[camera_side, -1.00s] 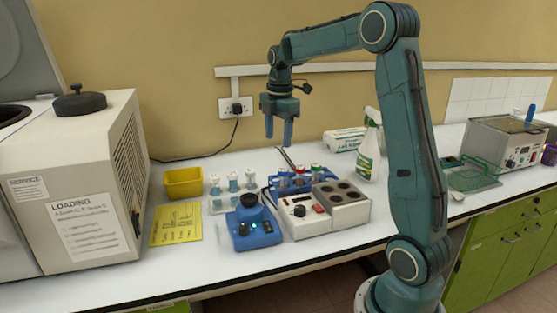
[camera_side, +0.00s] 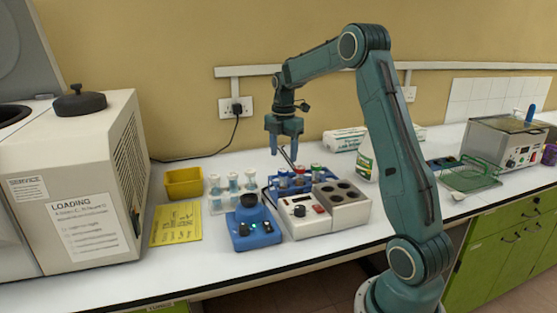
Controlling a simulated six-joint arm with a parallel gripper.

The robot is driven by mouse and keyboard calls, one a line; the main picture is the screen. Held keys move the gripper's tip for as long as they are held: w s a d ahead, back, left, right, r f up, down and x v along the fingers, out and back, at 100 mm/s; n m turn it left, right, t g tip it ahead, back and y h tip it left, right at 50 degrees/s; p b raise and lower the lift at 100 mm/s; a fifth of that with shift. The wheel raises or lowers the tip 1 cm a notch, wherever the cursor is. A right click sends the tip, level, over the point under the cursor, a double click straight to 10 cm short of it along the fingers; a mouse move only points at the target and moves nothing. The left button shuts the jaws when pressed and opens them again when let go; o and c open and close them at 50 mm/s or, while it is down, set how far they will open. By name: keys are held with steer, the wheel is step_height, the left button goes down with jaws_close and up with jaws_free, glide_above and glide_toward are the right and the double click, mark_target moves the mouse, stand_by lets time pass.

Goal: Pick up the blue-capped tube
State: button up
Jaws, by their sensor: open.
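My gripper (camera_side: 283,143) is open and points down, just above the blue tube rack (camera_side: 271,192). Its fingers are empty as far as I can see. Several tubes with coloured caps stand in the rack. A tube with a blue-looking cap (camera_side: 283,174) stands at the rack's left side, below my gripper; its cap is small and hard to make out. A red-capped tube (camera_side: 299,171) and a green-capped tube (camera_side: 316,169) stand to its right. The lower parts of the tubes are partly hidden by the heater block in front.
A heater block (camera_side: 347,210) and a blue mixer (camera_side: 253,233) stand in front of the rack. A clear rack with several pale tubes (camera_side: 232,180) and a yellow tray (camera_side: 184,182) are to the left.

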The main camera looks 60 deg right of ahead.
mark_target(283, 170)
steer(key=shift+f, duration=2.25)
steer(key=shift+f, duration=0.1)
steer(key=shift+d+f, duration=0.1)
steer(key=shift+f, duration=2.4)
steer(key=shift+c, duration=0.5)
steer(key=c, duration=1)
